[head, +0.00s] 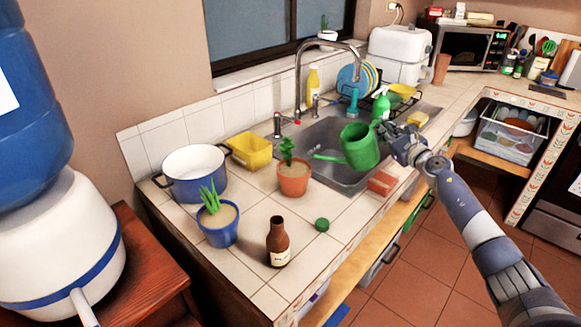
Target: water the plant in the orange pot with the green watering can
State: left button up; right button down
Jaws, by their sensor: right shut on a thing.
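The green watering can (361,147) is held by my right gripper (392,138) above the sink's near right part. The gripper is shut on the can at its right side. The can is slightly tilted, and its spout (328,157) points left toward the orange pot. The orange pot (293,180) stands on the tiled counter left of the sink, with a green plant (287,150) in it. The spout tip is apart from the plant, a short way to its right. My left gripper is not in the head view.
A blue pot with a plant (219,228), a brown bottle (278,243), a green cap (322,225), a yellow container (250,150) and a white cooking pot (194,172) stand on the counter. The faucet (299,85) rises behind the sink (325,132). A brick-red block (382,183) lies at the front edge.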

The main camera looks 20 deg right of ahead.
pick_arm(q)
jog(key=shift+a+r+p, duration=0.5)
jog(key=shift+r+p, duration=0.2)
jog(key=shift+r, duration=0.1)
pick_arm(e)
jog(key=shift+a+r+n, duration=0.25)
jog(key=shift+a+r, duration=0.1)
jog(key=shift+r, duration=0.2)
jog(key=shift+a+r+n, duration=0.25)
jog(key=shift+a+r, duration=0.05)
jog(key=shift+r, duration=0.2)
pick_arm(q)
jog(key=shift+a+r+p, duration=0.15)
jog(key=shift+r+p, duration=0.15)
pick_arm(e)
jog(key=shift+a+r, duration=0.15)
jog(key=shift+r, duration=0.05)
